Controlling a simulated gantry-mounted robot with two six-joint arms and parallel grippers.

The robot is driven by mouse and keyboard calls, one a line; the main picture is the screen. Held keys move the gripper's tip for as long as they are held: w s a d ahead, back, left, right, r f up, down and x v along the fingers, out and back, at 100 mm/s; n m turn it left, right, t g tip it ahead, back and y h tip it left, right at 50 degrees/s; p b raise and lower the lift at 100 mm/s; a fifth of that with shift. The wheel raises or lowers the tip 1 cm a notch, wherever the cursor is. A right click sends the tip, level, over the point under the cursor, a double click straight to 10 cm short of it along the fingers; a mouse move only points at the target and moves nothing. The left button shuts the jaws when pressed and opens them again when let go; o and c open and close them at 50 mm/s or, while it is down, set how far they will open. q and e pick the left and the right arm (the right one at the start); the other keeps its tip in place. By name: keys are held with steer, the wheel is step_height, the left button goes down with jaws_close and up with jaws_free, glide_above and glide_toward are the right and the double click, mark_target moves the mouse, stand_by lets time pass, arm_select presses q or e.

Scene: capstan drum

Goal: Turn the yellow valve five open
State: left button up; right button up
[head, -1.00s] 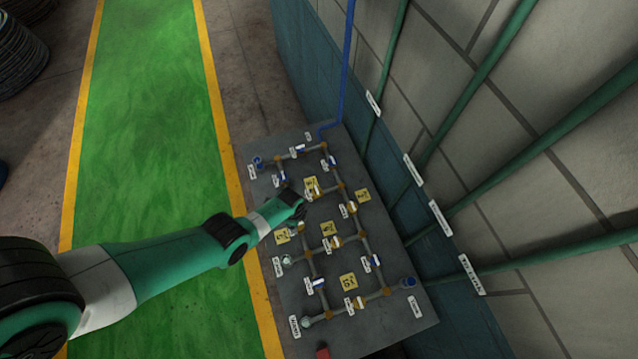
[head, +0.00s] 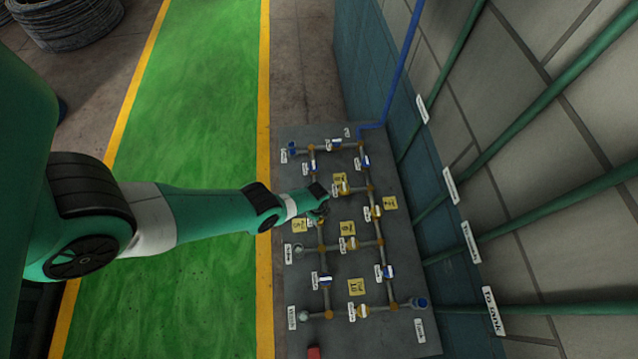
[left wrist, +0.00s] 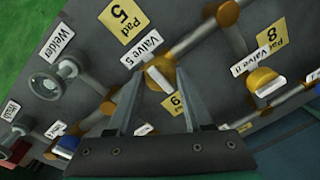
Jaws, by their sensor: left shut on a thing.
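Yellow valve five (left wrist: 160,76), a rounded yellow body with a pale handle, sits on a pipe beside its white "Valve 5" tag (left wrist: 141,49) and yellow "Pad 5" sign (left wrist: 125,17). My left gripper (left wrist: 158,80) has one finger on each side of the valve and is shut on it. In the head view my left gripper (head: 320,205) reaches over the board from the left and hides most of the valve. The pad five sign (head: 300,225) shows just below it. My right gripper is in neither view.
The grey board (head: 285,265) carries several other yellow and blue valves on pipes. A neighbouring yellow valve (left wrist: 264,82) sits right of the fingers, and a round welder fitting (left wrist: 68,78) to the left. A wall with green pipes (head: 560,100) stands on the right.

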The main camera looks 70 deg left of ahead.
arm_select(q)
jaws_close()
steer(key=shift+n, duration=0.4)
steer(key=n, duration=0.2)
steer(key=shift+f+n+b, duration=0.1)
steer(key=shift+n+b, duration=0.3)
steer(key=n, duration=0.3)
steer(key=shift+w+n+b, duration=0.1)
steer(key=shift+n+b, duration=0.2)
steer(key=n+g, duration=0.1)
steer(key=n, duration=0.9)
steer(key=shift+w+a+n+b, duration=0.1)
steer(key=shift+n+b, duration=0.2)
steer(key=shift+b, duration=0.05)
